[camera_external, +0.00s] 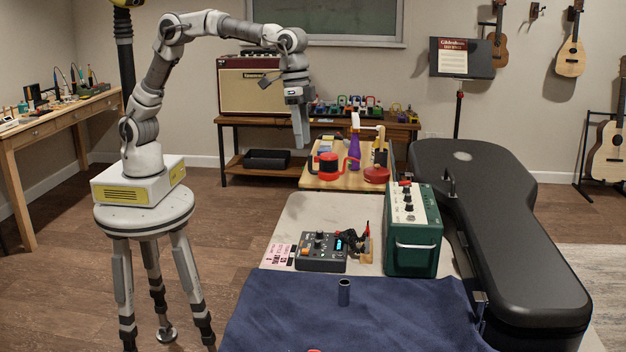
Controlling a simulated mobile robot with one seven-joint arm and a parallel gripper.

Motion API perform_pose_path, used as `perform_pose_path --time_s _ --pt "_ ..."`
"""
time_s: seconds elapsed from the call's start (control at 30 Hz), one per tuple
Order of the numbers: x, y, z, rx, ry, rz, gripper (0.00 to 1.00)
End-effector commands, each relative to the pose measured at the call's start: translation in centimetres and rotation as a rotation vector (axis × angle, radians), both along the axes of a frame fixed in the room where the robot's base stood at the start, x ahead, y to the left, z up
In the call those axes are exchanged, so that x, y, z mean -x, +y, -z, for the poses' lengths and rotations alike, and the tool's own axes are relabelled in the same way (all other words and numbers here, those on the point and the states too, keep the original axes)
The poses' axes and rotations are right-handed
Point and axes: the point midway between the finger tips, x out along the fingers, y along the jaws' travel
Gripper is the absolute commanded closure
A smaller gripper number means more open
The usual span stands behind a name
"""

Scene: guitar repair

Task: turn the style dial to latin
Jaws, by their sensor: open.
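A small dark grey box with knobs, buttons and a lit blue display (322,252) lies on the pale part of the bench. It looks like a drum machine. Several small dials stand on its top, but their labels and pointer settings are too small to read, so I cannot tell which is the style dial. My gripper (301,142) hangs pointing down, well above and behind the box, apart from everything. Its jaws are open and nothing shows between them.
A green amplifier (413,258) with knobs stands right of the box. Black cables and a small stand (360,243) are close beside it. A black guitar case (500,220) lies at the right. A dark cylinder (344,292) stands on the blue cloth (400,325) in front.

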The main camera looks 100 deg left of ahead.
Motion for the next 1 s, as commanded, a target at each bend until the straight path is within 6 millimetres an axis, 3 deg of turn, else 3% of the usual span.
perform_pose_path --time_s 0.2,0.4,0.73,1.0 --pt "-3.4 -5.0 1.7 -0.028 0.065 0.043 0.48" --pt "-4.6 -8.2 4.0 -0.047 0.101 0.069 0.48" --pt "-4.8 -9.3 6.7 -0.055 0.117 0.080 0.48" --pt "-4.8 -9.2 12.1 -0.055 0.118 0.079 0.48"
